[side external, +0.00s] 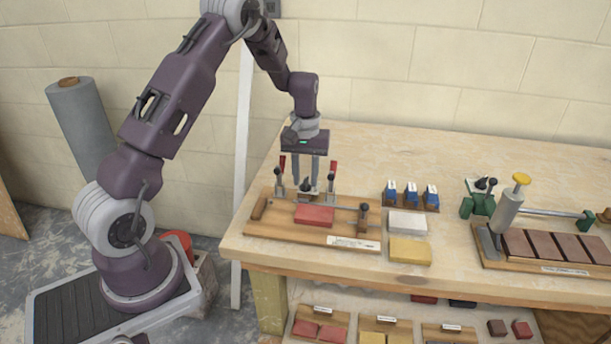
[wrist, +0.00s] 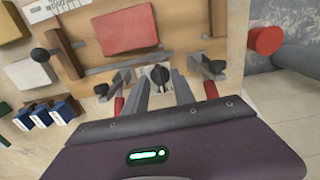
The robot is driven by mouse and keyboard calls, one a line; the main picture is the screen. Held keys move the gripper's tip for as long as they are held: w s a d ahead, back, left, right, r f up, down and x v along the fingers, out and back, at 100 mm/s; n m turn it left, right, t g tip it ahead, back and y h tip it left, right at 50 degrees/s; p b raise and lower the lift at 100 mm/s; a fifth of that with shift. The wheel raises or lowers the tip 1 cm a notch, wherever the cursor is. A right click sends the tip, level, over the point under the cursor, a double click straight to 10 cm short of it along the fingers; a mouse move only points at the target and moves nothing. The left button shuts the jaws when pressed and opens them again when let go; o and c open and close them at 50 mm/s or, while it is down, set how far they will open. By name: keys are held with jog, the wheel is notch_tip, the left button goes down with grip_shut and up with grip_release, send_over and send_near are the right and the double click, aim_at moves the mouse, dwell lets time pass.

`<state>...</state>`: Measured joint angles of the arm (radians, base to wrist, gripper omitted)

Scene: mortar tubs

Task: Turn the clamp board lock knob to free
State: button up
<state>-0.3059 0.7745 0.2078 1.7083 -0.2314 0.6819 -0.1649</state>
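The clamp board (side external: 275,227) is a wooden board at the table's left front, carrying a red block (side external: 314,215); the block also shows in the wrist view (wrist: 124,27). The small dark lock knob (side external: 306,184) is at the board's back edge, between two red-handled clamps. In the wrist view the knob (wrist: 160,75) shows a pale mark on top. My gripper (side external: 306,180) points down over it, and its fingertips (wrist: 159,78) stand on either side of the knob with small gaps visible. Whether a finger touches it lower down is hidden.
Red clamp handles (side external: 333,168) rise close beside my fingers. Grey (side external: 408,223) and yellow (side external: 410,250) blocks and blue-topped items (side external: 411,195) lie to the right. A second board with brown bricks (side external: 545,245) is farther right. The table's back middle is clear.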

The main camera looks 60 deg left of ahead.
aim_at(306, 180)
notch_tip(306, 180, up, 7)
jog(key=shift+f, duration=0.15)
jog(key=shift+d+r, duration=0.1)
jog(key=shift+r, duration=0.25)
jog(key=s+d+r+m+t, duration=0.35)
jog(key=s+d+r, duration=0.75)
jog(key=r, duration=0.4)
jog(key=s+d+m+t, duration=0.1)
jog(key=s+d+m, duration=0.1)
jog(key=s+d, duration=0.2)
jog(key=s+d+m+t, duration=0.1)
jog(key=s+d+m, duration=0.2)
jog(key=s, duration=0.8)
jog(key=shift+s+d+m, duration=0.3)
jog(key=shift+d+m, duration=0.05)
jog(key=shift+d, duration=0.05)
